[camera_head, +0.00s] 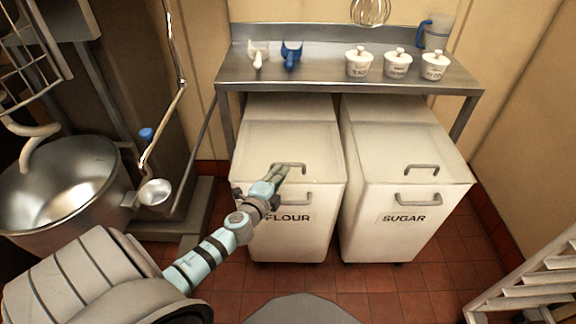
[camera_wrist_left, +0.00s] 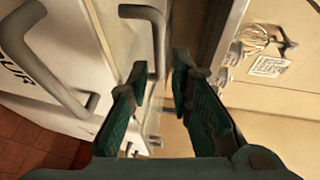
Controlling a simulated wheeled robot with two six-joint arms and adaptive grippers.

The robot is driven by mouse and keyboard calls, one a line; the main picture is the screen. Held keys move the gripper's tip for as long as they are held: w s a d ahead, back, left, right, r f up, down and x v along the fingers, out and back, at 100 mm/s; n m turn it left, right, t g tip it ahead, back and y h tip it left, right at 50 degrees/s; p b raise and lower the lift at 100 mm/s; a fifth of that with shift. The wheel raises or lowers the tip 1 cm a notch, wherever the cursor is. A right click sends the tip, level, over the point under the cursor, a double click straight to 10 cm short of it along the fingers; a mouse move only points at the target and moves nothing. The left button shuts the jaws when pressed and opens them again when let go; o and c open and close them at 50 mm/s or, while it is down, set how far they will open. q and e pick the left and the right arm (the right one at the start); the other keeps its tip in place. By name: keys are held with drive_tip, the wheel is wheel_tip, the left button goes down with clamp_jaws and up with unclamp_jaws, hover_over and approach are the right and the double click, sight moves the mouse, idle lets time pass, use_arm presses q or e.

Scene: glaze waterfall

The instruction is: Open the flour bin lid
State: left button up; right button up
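The flour bin (camera_head: 290,230) is a white bin with FLOUR on its front, standing under the metal table. Its lid (camera_head: 285,135) lies shut and has a grey lid handle (camera_head: 290,165). A second handle sits on the bin's front. My left gripper (camera_head: 280,174) is at the lid handle, over the front part of the lid. In the left wrist view my left gripper (camera_wrist_left: 160,68) has its two dark green fingers apart. The lid handle (camera_wrist_left: 155,40) shows just past the fingertips, close to the left one; I cannot tell whether they touch. My right gripper is not in view.
The sugar bin (camera_head: 400,215) stands close on the right. The metal table (camera_head: 330,72) above the bins' rear holds lidded jars (camera_head: 397,64) and scoops (camera_head: 291,55). A large mixer bowl (camera_head: 60,190) stands left, and a slatted rack (camera_head: 530,285) stands right.

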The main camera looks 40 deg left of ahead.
sight(289, 164)
use_arm(q)
drive_tip(key=x, duration=0.2)
drive_tip(key=b+x, duration=0.1)
drive_tip(key=x, duration=0.2)
drive_tip(key=shift+w+a+f, duration=0.1)
drive_tip(key=shift+w+f, duration=0.15)
drive_tip(key=shift+f, duration=0.05)
drive_tip(key=shift+w+a, duration=0.15)
drive_tip(key=shift+w, duration=0.45)
